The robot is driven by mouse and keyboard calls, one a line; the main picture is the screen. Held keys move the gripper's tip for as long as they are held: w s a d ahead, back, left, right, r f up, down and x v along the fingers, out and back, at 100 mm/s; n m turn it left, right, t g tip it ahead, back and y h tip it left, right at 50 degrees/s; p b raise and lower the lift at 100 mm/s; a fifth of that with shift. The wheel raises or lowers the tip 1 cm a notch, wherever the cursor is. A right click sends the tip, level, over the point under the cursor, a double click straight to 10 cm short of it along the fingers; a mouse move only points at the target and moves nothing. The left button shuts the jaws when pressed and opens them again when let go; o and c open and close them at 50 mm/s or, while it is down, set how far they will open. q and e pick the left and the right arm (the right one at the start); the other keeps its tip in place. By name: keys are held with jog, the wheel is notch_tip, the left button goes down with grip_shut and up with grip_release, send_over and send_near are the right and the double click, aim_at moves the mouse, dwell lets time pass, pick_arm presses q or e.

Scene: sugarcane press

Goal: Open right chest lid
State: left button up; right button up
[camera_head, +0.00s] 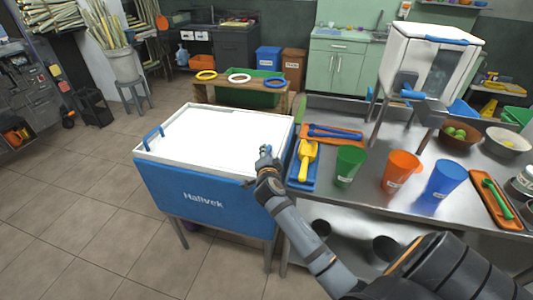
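A blue chest (200,199) with a white top (218,134) stands on legs in the centre. Its top looks flat and closed. I cannot make out where a right lid divides from the rest. A blue handle (153,138) stands at the chest's left end. My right gripper (267,153) is at the front right corner of the top and hides part of that edge. Any handle there is hidden or too small to tell, and I cannot see whether the fingers touch or hold anything. My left gripper is not in view.
A metal table (335,202) adjoins the chest on the right, with a blue tray (302,177), a green cup (348,165), an orange cup (401,171) and a blue cup (445,180). A wooden bench (206,91) with rings stands behind.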

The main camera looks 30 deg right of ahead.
jog(key=shift+f, duration=0.1)
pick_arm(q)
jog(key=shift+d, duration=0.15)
pick_arm(e)
jog(key=shift+c, duration=0.4)
grip_shut()
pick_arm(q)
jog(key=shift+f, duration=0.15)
pick_arm(e)
jog(key=shift+w, duration=0.1)
